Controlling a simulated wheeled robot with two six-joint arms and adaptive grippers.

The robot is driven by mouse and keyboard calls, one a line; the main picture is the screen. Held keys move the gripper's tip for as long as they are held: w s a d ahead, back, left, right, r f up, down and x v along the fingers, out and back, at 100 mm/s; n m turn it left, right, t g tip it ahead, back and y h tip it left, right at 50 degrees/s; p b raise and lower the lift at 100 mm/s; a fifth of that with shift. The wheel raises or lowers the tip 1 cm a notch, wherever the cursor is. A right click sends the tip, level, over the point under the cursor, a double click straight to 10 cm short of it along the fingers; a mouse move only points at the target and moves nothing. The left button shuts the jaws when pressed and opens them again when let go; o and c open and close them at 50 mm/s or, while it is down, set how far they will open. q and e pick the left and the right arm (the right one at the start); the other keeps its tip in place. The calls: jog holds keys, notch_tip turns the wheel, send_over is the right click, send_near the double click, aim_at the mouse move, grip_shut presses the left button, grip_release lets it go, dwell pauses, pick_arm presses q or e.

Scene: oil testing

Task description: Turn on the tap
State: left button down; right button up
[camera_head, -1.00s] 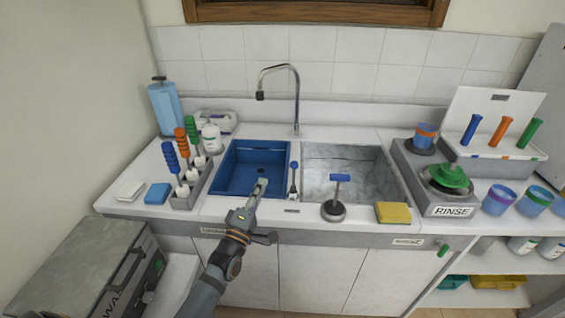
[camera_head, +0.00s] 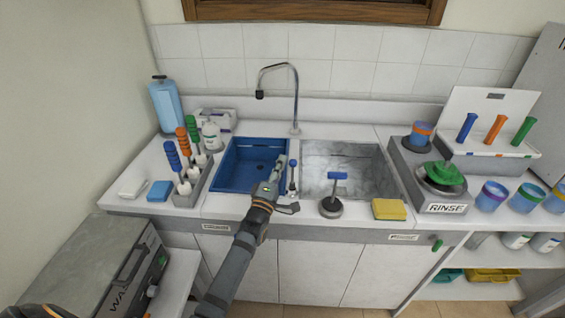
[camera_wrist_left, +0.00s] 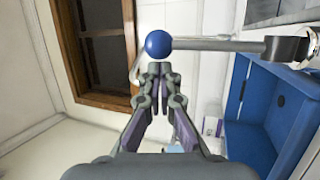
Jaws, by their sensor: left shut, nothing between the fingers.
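The tap is a tall chrome spout (camera_head: 296,95) curving left over the blue basin. Its lever, a thin grey rod with a blue ball knob (camera_head: 293,162), stands upright between the two basins. In the left wrist view the blue knob (camera_wrist_left: 158,44) and its rod (camera_wrist_left: 225,46) lie just beyond my fingertips. My left gripper (camera_head: 280,160) is shut and empty, just left of the lever; it also shows in the left wrist view (camera_wrist_left: 160,70). I cannot tell whether the fingertips touch the knob. My right gripper is not in view.
The blue basin (camera_head: 222,172) is left and the grey stone basin (camera_head: 345,165) right. A blue-handled plunger (camera_head: 332,207) and a yellow sponge (camera_head: 389,209) stand on the front edge. A brush rack (camera_head: 188,197) is left; the rinse station (camera_head: 446,208) is right.

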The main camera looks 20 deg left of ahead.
pick_arm(q)
jog(key=shift+s+d, duration=0.1)
jog(key=shift+d, duration=0.25)
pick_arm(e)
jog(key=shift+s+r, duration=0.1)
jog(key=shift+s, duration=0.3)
pick_arm(q)
jog(key=shift+f, duration=0.1)
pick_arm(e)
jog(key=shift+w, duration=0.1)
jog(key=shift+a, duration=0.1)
